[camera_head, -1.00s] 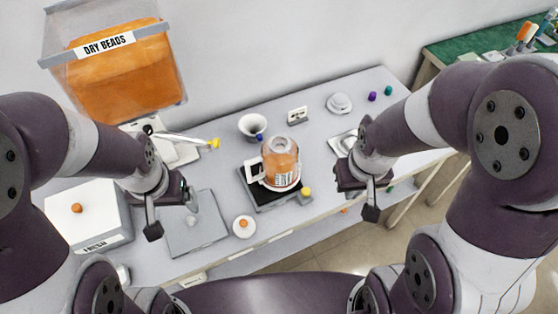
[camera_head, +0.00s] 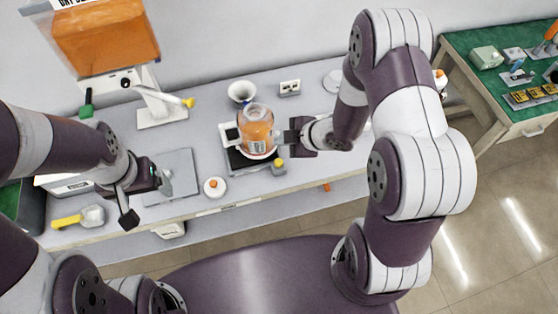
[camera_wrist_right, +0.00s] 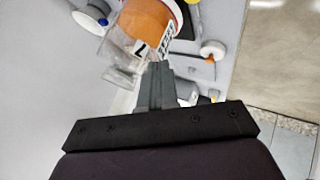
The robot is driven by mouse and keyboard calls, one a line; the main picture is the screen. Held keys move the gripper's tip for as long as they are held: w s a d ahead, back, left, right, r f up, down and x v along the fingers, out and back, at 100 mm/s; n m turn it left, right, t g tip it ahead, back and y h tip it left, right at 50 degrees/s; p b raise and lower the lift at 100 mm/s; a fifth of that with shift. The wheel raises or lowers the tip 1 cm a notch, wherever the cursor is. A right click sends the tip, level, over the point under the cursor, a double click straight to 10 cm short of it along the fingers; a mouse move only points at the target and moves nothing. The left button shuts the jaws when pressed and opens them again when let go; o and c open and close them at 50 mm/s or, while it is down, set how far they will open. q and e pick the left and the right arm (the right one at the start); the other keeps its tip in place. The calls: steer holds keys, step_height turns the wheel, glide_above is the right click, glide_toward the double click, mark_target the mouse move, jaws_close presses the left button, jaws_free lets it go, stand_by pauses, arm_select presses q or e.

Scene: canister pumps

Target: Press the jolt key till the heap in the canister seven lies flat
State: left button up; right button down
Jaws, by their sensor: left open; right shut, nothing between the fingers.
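A clear canister (camera_head: 256,122) filled with orange material stands upright on a white round plate over a dark base (camera_head: 240,161). A yellow knob (camera_head: 279,163), possibly the jolt key, sits at the base's front right corner. My right gripper (camera_head: 288,137) is shut and empty, close to the canister's right side; I cannot tell if it touches. In the right wrist view its fingers (camera_wrist_right: 155,72) point towards the canister (camera_wrist_right: 145,18). My left gripper (camera_head: 147,203) is open and empty, left of the base.
A white lid with an orange knob (camera_head: 214,187) lies left of the base, near a grey mat (camera_head: 183,165). A white funnel (camera_head: 241,91) and a small white block (camera_head: 290,87) stand behind.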

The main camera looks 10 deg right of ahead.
steer(key=b, duration=0.7)
glide_above(281, 163)
step_height(281, 163, down, 8)
steer(key=shift+s+r, duration=0.1)
steer(key=shift+r, duration=0.15)
arm_select(q)
step_height(281, 163, down, 8)
steer(key=shift+w+b, duration=0.15)
steer(key=shift+b, duration=0.25)
arm_select(e)
steer(key=shift+f, duration=0.45)
arm_select(q)
steer(key=shift+a, duration=0.1)
arm_select(e)
steer(key=shift+f, duration=0.1)
stand_by(0.4)
arm_select(q)
steer(key=shift+f+b, duration=0.3)
arm_select(e)
steer(key=shift+f, duration=0.35)
